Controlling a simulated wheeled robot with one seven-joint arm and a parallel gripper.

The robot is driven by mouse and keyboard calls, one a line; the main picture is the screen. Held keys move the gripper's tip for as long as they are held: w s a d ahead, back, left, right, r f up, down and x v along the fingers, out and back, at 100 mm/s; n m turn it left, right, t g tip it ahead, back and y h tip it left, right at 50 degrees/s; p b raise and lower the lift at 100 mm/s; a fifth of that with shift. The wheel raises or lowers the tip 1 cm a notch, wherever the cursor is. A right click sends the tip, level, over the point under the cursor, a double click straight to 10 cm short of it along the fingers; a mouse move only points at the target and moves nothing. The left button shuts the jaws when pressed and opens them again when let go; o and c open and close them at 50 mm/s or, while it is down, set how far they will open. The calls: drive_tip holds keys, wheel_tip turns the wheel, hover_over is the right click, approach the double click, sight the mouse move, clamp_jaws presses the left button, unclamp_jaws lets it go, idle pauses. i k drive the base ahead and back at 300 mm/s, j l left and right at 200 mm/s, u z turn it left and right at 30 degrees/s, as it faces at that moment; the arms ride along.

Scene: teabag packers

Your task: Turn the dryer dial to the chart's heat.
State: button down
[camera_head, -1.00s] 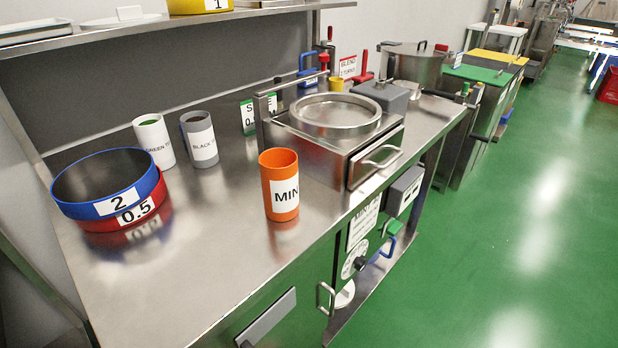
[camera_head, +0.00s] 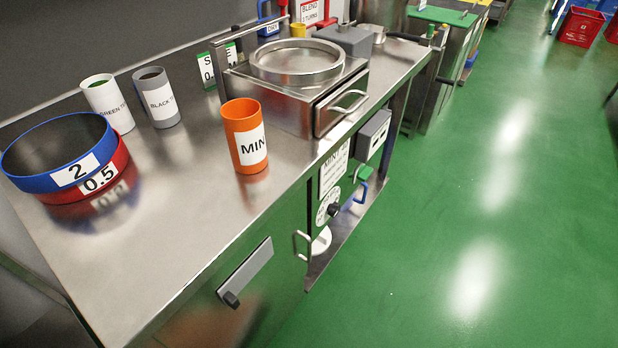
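A black dial knob (camera_head: 333,210) on a round white scale (camera_head: 322,212) sits on the front panel under the bench. A white chart (camera_head: 333,172) headed with what looks like "MINT" hangs just above it; its smaller lines are too small to read. I cannot tell for certain from the labels which knob is the dryer's. My gripper is not in view.
The steel bench (camera_head: 190,235) holds an orange cup (camera_head: 240,115), stacked blue (camera_head: 30,180) and red (camera_head: 62,197) sieves, white and grey tea cups, and a steel box with a round sieve. A grey box (camera_head: 373,135) and blue handle (camera_head: 361,192) jut out near the dial. The green floor (camera_head: 450,230) is clear.

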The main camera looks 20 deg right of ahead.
sight(333, 209)
drive_tip(key=i+l+u, duration=0.1)
drive_tip(key=u, duration=0.35)
drive_tip(key=l+u, duration=0.35)
drive_tip(key=u, duration=0.15)
drive_tip(key=i+l+u, duration=0.1)
drive_tip(key=l+u, duration=0.15)
drive_tip(key=u, duration=0.2)
drive_tip(key=l+u, duration=0.1)
drive_tip(key=l, duration=0.4)
drive_tip(key=k+l+u, duration=0.15)
drive_tip(key=l, duration=0.35)
drive_tip(key=l+u, duration=0.1)
drive_tip(key=l, duration=0.4)
drive_tip(key=k+l+u, duration=0.15)
drive_tip(key=l, duration=0.35)
drive_tip(key=l+u, duration=0.1)
drive_tip(key=l, duration=0.35)
drive_tip(key=k+l, duration=0.1)
drive_tip(key=l, duration=0.2)
drive_tip(key=k+l, duration=0.1)
drive_tip(key=l, duration=0.25)
